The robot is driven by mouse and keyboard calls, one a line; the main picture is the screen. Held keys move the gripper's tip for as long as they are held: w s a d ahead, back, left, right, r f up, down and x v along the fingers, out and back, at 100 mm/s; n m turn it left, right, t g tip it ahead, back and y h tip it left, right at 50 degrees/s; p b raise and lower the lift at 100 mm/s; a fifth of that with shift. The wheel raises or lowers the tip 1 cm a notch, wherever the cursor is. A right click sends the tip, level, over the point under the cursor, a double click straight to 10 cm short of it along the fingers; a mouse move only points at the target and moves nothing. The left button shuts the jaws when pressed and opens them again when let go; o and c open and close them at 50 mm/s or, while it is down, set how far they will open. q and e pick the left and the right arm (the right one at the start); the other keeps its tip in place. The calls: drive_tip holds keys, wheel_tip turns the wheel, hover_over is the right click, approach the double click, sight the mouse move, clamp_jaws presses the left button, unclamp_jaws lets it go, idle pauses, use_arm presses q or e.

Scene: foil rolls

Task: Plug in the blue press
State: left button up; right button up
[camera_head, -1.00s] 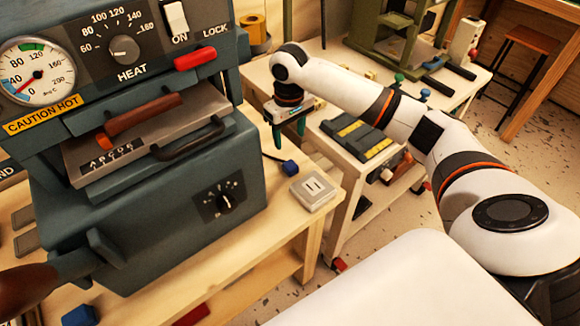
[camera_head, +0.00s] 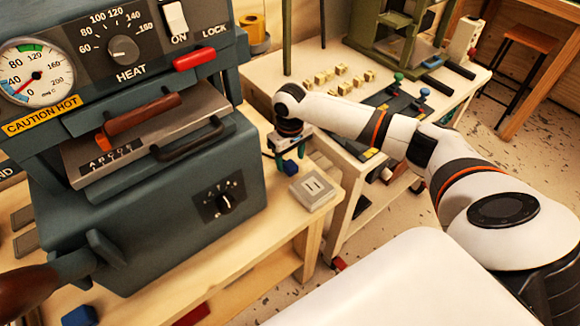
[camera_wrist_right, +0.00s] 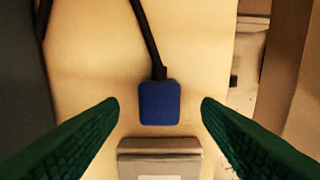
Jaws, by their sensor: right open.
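The blue press (camera_head: 150,215) is the large blue-grey machine at the left of the head view, with a gauge, a heat dial and a red lock handle. A blue plug (camera_head: 290,167) on a black cord lies on the wooden bench beside it; it also shows in the right wrist view (camera_wrist_right: 159,102). The pale socket block (camera_head: 312,190) sits just in front of the plug, apart from it, and shows at the bottom of the wrist view (camera_wrist_right: 160,160). My right gripper (camera_wrist_right: 160,108) is open, its green fingers on either side of the plug, not touching it. My left gripper is not seen.
A second table (camera_head: 455,100) with a green press, small yellowish blocks and dark tools stands behind my right arm. A blue block (camera_head: 80,316) lies at the lower left of the bench. A wooden stool (camera_head: 530,40) stands far right.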

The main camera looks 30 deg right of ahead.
sight(290, 164)
drive_tip(key=shift+f, duration=0.9)
drive_tip(key=c, duration=1)
wheel_tip(290, 164, up, 10)
drive_tip(key=shift+r, duration=0.1)
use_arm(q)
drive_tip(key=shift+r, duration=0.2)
